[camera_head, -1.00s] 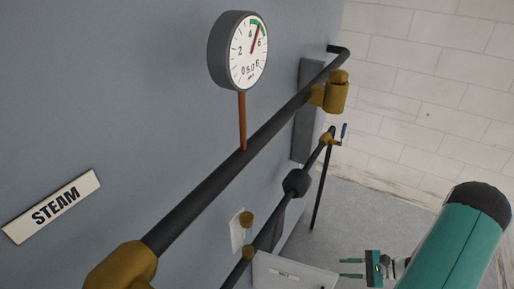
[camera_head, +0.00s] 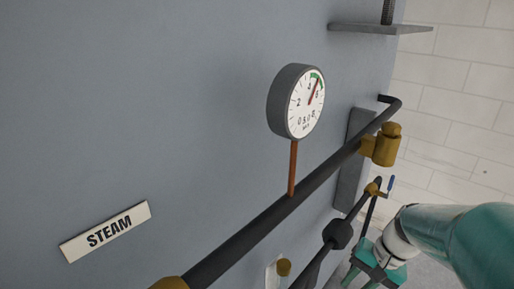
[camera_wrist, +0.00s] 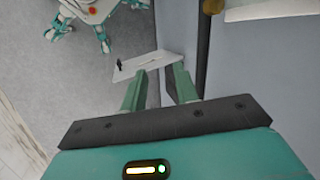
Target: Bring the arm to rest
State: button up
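My gripper (camera_wrist: 157,82) shows in the wrist view with its two teal fingers apart and nothing held between them. A white panel (camera_wrist: 142,65) shows beyond the fingertips; I see no contact with it. In the head view, my teal and white arm reaches in from the lower right, and the gripper (camera_head: 357,272) is near the bottom edge, partly cut off. It appears below the blue-handled valve (camera_head: 390,183); its depth from the wall is hard to tell.
A round gauge (camera_head: 306,102) stands on a red stem above a dark pipe (camera_head: 270,225) along the grey wall. A brass fitting (camera_head: 383,146) and a STEAM sign (camera_head: 105,231) are also there. A grey shelf (camera_head: 380,29) juts out at the top. Grey floor (camera_wrist: 50,90) is open at left.

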jog(key=s+a+r+n+t+h, duration=0.4)
jog(key=s+a+r+n+t, duration=0.1)
jog(key=r, duration=0.6)
jog(key=s+a+n, duration=0.1)
jog(key=s+a, duration=0.1)
jog(key=s, duration=0.1)
jog(key=shift+a+r, duration=0.25)
jog(key=shift+r, duration=0.05)
jog(key=shift+w, duration=0.1)
dwell(1.4)
